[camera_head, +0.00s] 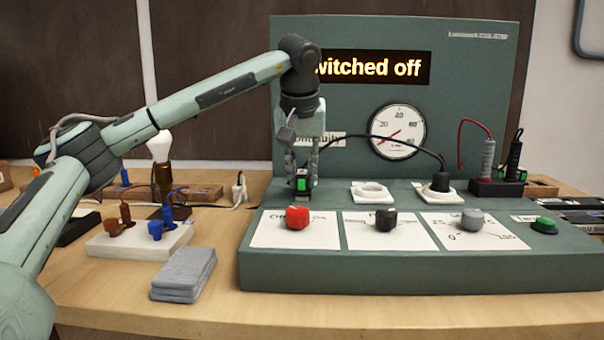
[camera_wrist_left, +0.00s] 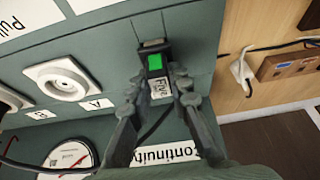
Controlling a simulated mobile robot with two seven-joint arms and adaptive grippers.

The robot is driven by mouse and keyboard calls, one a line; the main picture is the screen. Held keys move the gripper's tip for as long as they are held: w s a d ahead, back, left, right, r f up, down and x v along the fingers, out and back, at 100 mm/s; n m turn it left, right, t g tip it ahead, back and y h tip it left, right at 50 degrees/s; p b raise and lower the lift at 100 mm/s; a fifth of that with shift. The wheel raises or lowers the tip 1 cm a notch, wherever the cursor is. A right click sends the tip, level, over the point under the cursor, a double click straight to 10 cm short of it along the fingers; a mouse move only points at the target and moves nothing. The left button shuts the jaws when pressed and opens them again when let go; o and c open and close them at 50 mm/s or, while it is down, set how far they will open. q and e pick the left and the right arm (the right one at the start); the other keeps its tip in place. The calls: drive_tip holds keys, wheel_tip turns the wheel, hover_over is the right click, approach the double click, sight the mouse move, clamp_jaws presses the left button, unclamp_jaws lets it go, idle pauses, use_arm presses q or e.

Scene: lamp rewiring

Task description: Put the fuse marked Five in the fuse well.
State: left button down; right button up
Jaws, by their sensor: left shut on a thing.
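The fuse marked Five (camera_wrist_left: 157,78), with a green face and a white label, sits between the fingers of my left gripper (camera_wrist_left: 157,95). In the head view the same gripper (camera_head: 303,165) points down at the left of the sloped green panel, shut on the fuse (camera_head: 302,183). A dark block, apparently the fuse well (camera_wrist_left: 151,46), shows just beyond the fuse's end in the wrist view. I cannot tell whether the fuse is inside it or only above it. My right gripper is not in view.
The green test bench (camera_head: 420,270) carries a red knob (camera_head: 297,217), two other knobs and a green button (camera_head: 544,225). Its display reads "witched off", partly covered by my arm. A black lead crosses behind the gripper to a socket (camera_head: 438,188). Grey cloths (camera_head: 184,273) lie left.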

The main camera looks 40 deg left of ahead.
use_arm(q)
drive_tip(key=shift+f, duration=0.4)
drive_tip(key=c, duration=1.3)
unclamp_jaws()
drive_tip(key=shift+c, duration=0.2)
